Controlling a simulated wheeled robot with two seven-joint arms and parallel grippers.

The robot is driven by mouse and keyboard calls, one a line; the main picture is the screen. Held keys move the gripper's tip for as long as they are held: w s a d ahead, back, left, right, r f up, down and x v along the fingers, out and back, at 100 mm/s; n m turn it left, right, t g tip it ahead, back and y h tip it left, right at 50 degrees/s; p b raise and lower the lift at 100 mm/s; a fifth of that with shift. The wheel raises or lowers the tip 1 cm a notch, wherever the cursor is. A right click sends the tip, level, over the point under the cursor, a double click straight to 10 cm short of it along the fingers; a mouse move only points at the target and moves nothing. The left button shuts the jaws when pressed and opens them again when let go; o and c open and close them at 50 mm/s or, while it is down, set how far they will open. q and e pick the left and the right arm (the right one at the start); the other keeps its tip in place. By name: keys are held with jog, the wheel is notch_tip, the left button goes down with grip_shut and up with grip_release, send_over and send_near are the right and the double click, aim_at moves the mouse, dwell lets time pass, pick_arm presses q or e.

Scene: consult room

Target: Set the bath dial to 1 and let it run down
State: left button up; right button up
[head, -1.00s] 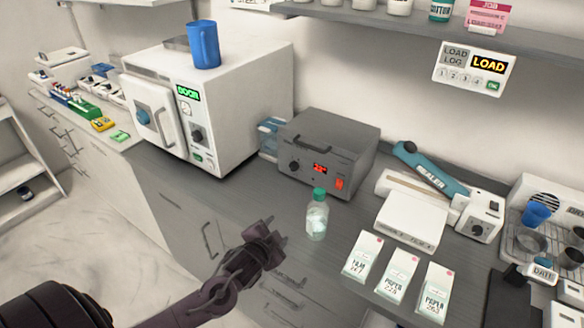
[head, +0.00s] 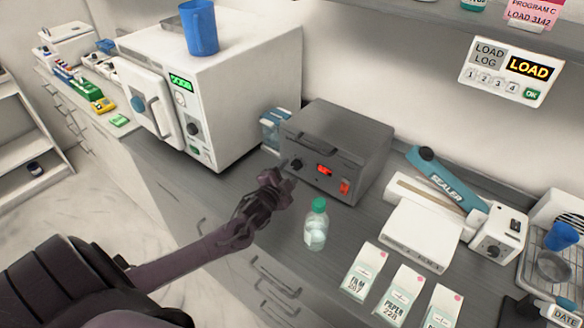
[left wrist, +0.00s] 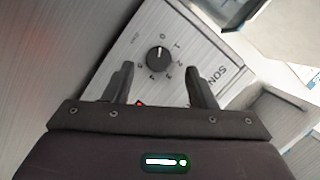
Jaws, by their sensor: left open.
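The bath is a grey box (head: 335,150) with a lid handle, on the counter in the head view. Its dark dial (head: 297,165) is on the left of its front, beside a lit red display and a red switch. In the left wrist view the dial (left wrist: 157,57) sits among printed numbers, its white mark seemingly towards 0. My left gripper (head: 285,182) is open and empty, just in front of the dial. In the left wrist view its two fingers (left wrist: 161,74) stand apart, below and either side of the dial. My right gripper is not in view.
A bottle with a green cap (head: 315,225) stands close to the right of my left gripper. A white oven-like unit (head: 215,95) with a blue mug on top is at the left.

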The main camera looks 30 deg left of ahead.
aim_at(295, 168)
pick_arm(q)
jog(key=x, duration=0.2)
jog(key=shift+w+f, duration=0.1)
jog(key=shift+w, duration=0.2)
jog(key=shift+w+a+f, duration=0.1)
jog(key=shift+w+f, duration=0.05)
jog(key=shift+w, duration=0.2)
jog(key=c, duration=1)
jog(key=shift+o, duration=0.2)
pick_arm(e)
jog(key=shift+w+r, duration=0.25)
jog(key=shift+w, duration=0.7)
